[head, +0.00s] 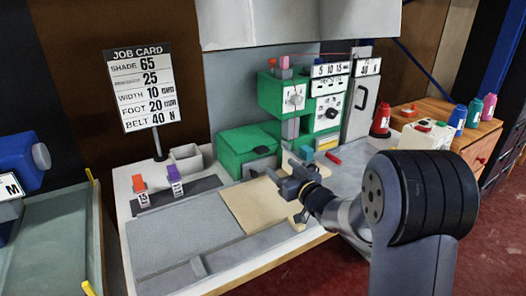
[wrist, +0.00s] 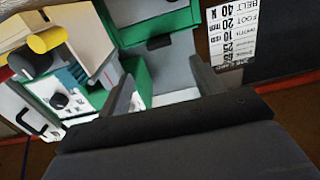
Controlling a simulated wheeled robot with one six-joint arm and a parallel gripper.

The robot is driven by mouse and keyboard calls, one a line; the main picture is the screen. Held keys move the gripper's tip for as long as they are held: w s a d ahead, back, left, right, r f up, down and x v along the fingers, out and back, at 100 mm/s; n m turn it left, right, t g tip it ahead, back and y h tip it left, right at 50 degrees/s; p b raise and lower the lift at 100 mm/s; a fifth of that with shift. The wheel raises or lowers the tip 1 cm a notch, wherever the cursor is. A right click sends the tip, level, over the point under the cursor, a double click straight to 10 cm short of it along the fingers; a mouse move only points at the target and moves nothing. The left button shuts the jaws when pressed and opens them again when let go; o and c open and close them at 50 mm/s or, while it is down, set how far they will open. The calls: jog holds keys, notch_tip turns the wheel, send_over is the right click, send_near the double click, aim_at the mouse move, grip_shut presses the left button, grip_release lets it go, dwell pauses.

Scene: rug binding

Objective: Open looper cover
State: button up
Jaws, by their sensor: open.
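The green machine (head: 295,95) stands at the back of the worktable. A low green box-shaped part with a dark handle, which looks like the looper cover (head: 248,140), sits at its left and appears shut. In the wrist view the cover (wrist: 150,28) shows as a grey panel with green edges, its dark handle (wrist: 160,42) just beyond my fingers. My gripper (head: 288,170) is open and empty, in front and to the right of the cover, apart from it as far as I can tell. Its two fingers also show in the wrist view (wrist: 163,85).
A tan board (head: 250,205) lies on the table below my gripper. Orange (head: 139,184) and purple (head: 176,182) tagged pieces, a grey open bin (head: 187,160) and a job card (head: 141,85) are at left. A small red piece (head: 333,158) lies right of the cover. Bottles (head: 473,112) stand at right.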

aim_at(264, 152)
jog(key=x, duration=1)
jog(key=shift+s, duration=0.1)
grip_shut()
dwell(0.4)
